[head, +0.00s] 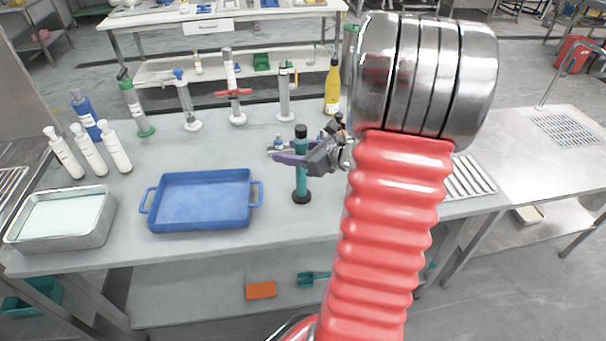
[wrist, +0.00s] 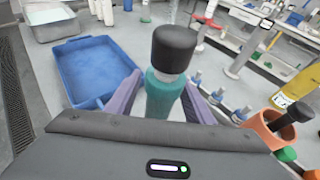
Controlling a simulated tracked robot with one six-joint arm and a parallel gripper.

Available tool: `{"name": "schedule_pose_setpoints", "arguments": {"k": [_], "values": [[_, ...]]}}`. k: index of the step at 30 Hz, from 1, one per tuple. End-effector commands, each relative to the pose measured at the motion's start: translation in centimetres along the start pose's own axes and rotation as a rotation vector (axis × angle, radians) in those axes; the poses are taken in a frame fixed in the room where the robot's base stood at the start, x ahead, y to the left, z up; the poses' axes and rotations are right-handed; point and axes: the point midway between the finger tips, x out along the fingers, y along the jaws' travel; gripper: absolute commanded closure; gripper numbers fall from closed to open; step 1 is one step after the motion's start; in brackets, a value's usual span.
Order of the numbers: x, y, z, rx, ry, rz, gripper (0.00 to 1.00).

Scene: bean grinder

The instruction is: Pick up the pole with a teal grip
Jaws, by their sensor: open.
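The pole with a teal grip (head: 300,178) stands upright on the grey table in the head view, with a black top and a black round base. In the wrist view its black cap and teal grip (wrist: 164,100) are close to the camera. My gripper (head: 291,153) is open at the upper part of the pole, coming from the right. In the wrist view its purple fingers (wrist: 163,98) lie on either side of the teal grip. Whether a finger touches it I cannot tell. The pole's lower part is hidden in the wrist view.
A blue tray (head: 203,200) lies left of the pole, and a metal basin (head: 62,218) is further left. Several stands and a yellow bottle (head: 332,88) line the back. An orange cup (wrist: 264,130) is at the right in the wrist view. The table in front is clear.

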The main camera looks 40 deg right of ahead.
Motion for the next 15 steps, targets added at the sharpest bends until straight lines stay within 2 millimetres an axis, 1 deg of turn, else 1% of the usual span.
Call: {"name": "schedule_pose_setpoints", "arguments": {"k": [2, 15], "values": [[-0.01, 0.01, 0.0, 0.0, 0.0, 0.0, 0.54], [-0.01, 0.01, 0.0, 0.0, 0.0, 0.0, 0.85]]}}
